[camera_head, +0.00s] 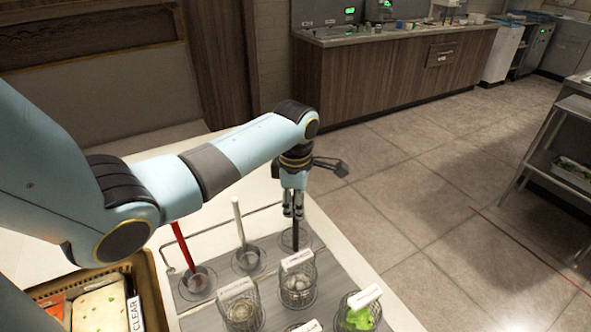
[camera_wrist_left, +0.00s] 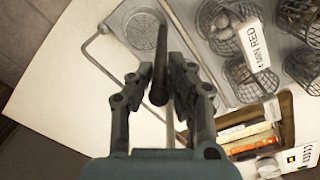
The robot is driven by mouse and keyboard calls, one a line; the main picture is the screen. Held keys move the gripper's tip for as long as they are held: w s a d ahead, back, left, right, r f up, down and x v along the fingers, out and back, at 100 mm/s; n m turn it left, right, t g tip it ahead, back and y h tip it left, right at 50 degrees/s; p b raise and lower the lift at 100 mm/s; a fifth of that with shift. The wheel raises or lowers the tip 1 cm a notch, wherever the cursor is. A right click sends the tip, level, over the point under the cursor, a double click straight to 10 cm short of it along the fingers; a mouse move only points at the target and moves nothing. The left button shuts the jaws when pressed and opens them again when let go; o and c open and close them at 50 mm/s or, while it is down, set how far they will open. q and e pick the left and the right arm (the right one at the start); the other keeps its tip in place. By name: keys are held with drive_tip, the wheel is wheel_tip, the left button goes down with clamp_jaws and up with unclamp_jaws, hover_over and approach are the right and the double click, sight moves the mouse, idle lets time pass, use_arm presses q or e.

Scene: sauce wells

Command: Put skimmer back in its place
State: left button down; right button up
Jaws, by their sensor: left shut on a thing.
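My left gripper (camera_head: 293,213) is shut on the dark upright handle of the skimmer (camera_head: 296,236) at the far right of the back row of wells. In the head view the handle's lower end shows within the rim of the round well (camera_head: 284,243). In the left wrist view the skimmer handle (camera_wrist_left: 159,90) stands between the fingers, and a round meshed disc (camera_wrist_left: 142,32) shows beside it. I cannot tell whether that disc is the skimmer's head or the well's floor. My right gripper is out of view.
A red-handled tool (camera_head: 182,245) and a white-handled tool (camera_head: 238,220) stand in the two wells to the left. Wire baskets with label cards (camera_head: 297,259) fill the front rows. A wicker tray (camera_head: 156,290) lies at front left. The table's right edge is close.

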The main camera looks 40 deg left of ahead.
use_arm(q)
drive_tip(key=shift+f, duration=0.25)
idle(0.4)
drive_tip(key=shift+f, duration=0.1)
drive_tip(key=shift+c, duration=2)
unclamp_jaws()
drive_tip(key=shift+p, duration=0.3)
